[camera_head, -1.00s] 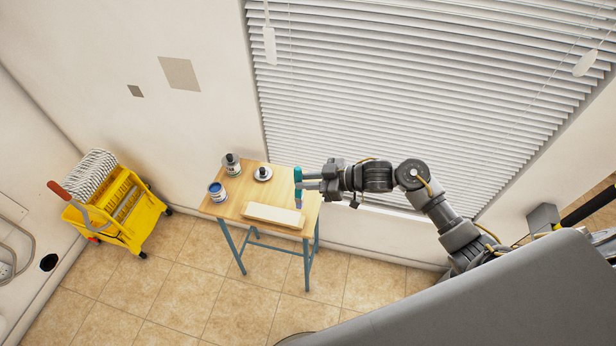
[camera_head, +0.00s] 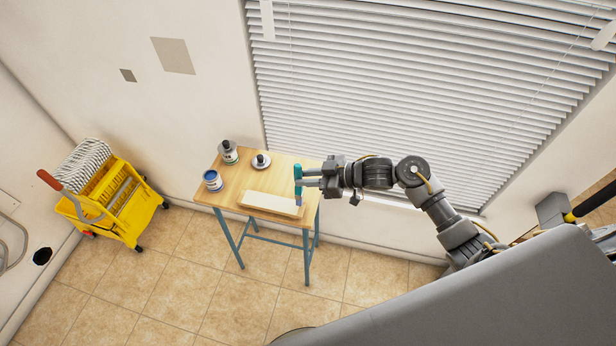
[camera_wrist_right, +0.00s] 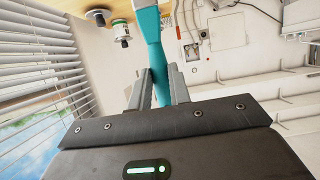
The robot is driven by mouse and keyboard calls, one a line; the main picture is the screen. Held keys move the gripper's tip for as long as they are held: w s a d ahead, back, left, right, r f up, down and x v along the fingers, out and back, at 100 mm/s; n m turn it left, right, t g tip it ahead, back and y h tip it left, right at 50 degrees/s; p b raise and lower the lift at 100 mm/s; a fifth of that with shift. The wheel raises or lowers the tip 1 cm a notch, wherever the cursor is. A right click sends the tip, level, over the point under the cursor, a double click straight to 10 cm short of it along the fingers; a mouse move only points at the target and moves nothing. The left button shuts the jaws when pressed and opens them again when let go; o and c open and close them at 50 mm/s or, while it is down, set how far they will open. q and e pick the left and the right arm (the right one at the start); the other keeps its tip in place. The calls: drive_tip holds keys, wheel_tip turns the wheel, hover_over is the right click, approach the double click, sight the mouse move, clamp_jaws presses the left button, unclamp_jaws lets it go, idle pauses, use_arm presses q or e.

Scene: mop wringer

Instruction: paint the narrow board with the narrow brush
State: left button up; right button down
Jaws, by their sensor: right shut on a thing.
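My right gripper (camera_head: 299,183) is shut on the teal handle of a brush (camera_head: 298,172). The brush hangs upright, bristle end down, at the right end of the pale narrow board (camera_head: 268,204). I cannot tell whether the bristles touch it. In the right wrist view the teal brush (camera_wrist_right: 150,30) stands between the two fingers of the right gripper (camera_wrist_right: 160,80). The board lies near the front edge of a small wooden table (camera_head: 238,181). An open can of blue paint (camera_head: 212,184) stands at the table's left edge. My left gripper is not in view.
Two dark-topped containers, one at the back left (camera_head: 229,155) and one at the back middle (camera_head: 261,162), stand on the table. A yellow mop wringer bucket (camera_head: 125,205) is on the tiled floor at left. Window blinds (camera_head: 400,90) are close behind my right arm.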

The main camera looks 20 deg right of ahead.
drive_tip(key=shift+f+b, duration=0.4)
drive_tip(key=shift+f, duration=0.3)
idle(0.6)
drive_tip(key=shift+w+a, duration=0.4)
drive_tip(key=shift+a, duration=0.2)
drive_tip(key=shift+w+a, duration=0.35)
drive_tip(key=shift+a, duration=0.2)
drive_tip(key=shift+w+a+f+b, duration=0.15)
drive_tip(key=shift+w+a, duration=0.2)
drive_tip(key=shift+a, duration=0.25)
drive_tip(key=shift+w+a+r+b, duration=0.15)
drive_tip(key=shift+w+a, duration=0.15)
drive_tip(key=shift+a, duration=0.25)
drive_tip(key=w+a+b, duration=0.1)
drive_tip(key=w+a, duration=0.3)
drive_tip(key=a, duration=0.2)
drive_tip(key=shift+w+a, duration=0.15)
drive_tip(key=shift+a, duration=0.2)
drive_tip(key=shift+b, duration=0.3)
drive_tip(key=shift+w+a+b, duration=0.15)
drive_tip(key=shift+w+a, duration=0.2)
drive_tip(key=shift+a, duration=0.25)
drive_tip(key=shift+w+a+b, duration=0.15)
drive_tip(key=shift+w+a, duration=0.2)
drive_tip(key=shift+a, duration=0.2)
